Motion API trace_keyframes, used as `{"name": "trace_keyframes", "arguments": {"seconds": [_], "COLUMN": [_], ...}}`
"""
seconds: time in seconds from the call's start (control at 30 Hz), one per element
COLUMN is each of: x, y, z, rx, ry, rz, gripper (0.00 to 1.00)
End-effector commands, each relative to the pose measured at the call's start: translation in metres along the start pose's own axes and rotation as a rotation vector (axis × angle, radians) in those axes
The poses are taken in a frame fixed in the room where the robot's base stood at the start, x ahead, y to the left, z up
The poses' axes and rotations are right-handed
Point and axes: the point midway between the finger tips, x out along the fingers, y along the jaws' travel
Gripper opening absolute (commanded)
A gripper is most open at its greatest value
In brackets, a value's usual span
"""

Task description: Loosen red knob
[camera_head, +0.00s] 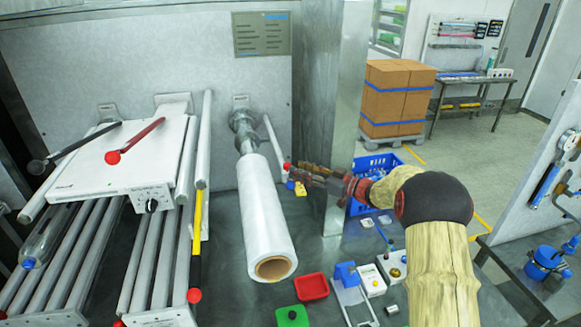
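A small red knob (288,166) sits at the lower end of a pale rod beside the film roll, near the middle of the view. My gripper (294,174) reaches in from the right, its fingers pointing left. The fingertips are right beside this knob. I cannot tell whether they touch it or how far apart they are. Other red knobs show: one on a lever (113,157) over the white machine, one at the foot of a yellow-and-black bar (193,296), and one at the bottom edge (119,323).
A white film roll (266,220) hangs left of my gripper. A steel post (333,100) stands close behind it. A blue crate (362,206) is behind my wrist. Red (312,287) and green (292,316) trays and small devices lie on the dark table below.

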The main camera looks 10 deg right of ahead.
Motion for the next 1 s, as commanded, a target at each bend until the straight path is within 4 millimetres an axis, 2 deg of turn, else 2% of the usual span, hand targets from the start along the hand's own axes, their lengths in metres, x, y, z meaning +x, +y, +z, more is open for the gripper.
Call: {"name": "trace_keyframes", "arguments": {"seconds": [0.03, 0.2, 0.4, 1.0], "x": [-0.012, -0.042, -0.06, -0.064], "y": [0.001, 0.001, 0.0, 0.0], "z": [-0.001, 0.0, 0.001, 0.0], "rx": [0.0, 0.001, 0.001, 0.001], "ry": [0.001, 0.001, 0.0, 0.0], "rz": [0.004, 0.002, 0.0, 0.0], "gripper": [0.38, 0.38, 0.38, 0.38]}}
